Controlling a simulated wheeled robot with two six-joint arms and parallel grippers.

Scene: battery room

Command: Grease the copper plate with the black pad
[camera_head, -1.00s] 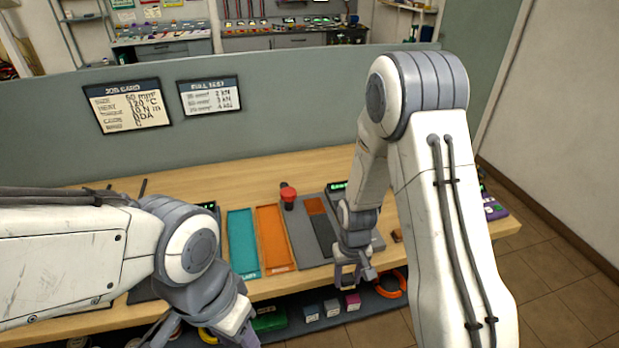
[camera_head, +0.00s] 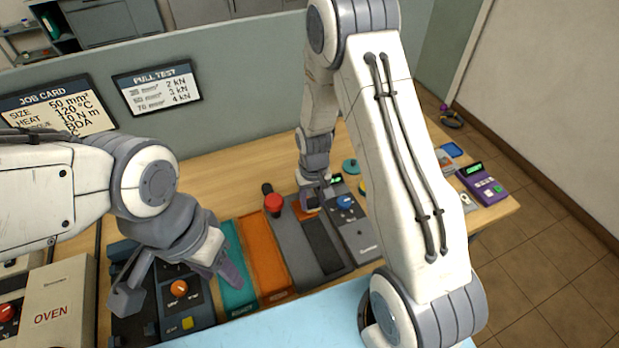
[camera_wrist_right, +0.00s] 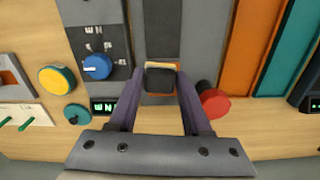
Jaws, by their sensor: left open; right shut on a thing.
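My right gripper (camera_wrist_right: 160,100) is shut on a small black pad (camera_wrist_right: 160,79), held between its two fingers in the right wrist view. An orange-brown patch, which looks like the copper plate (camera_wrist_right: 160,94), shows at the pad's edge; most of it is hidden under the pad. In the head view the copper plate (camera_head: 303,211) lies at the far end of a grey fixture, with my right gripper (camera_head: 314,200) right over it. I cannot tell if pad and plate touch. My left gripper (camera_head: 182,285) is open and empty above the bench's left part.
A red knob (camera_head: 273,203) stands close beside the right gripper. A teal tray (camera_head: 234,262) and an orange tray (camera_head: 262,256) lie left of the grey fixture. A blue knob (camera_head: 345,202) is on its right. An oven (camera_head: 55,305) stands at the left.

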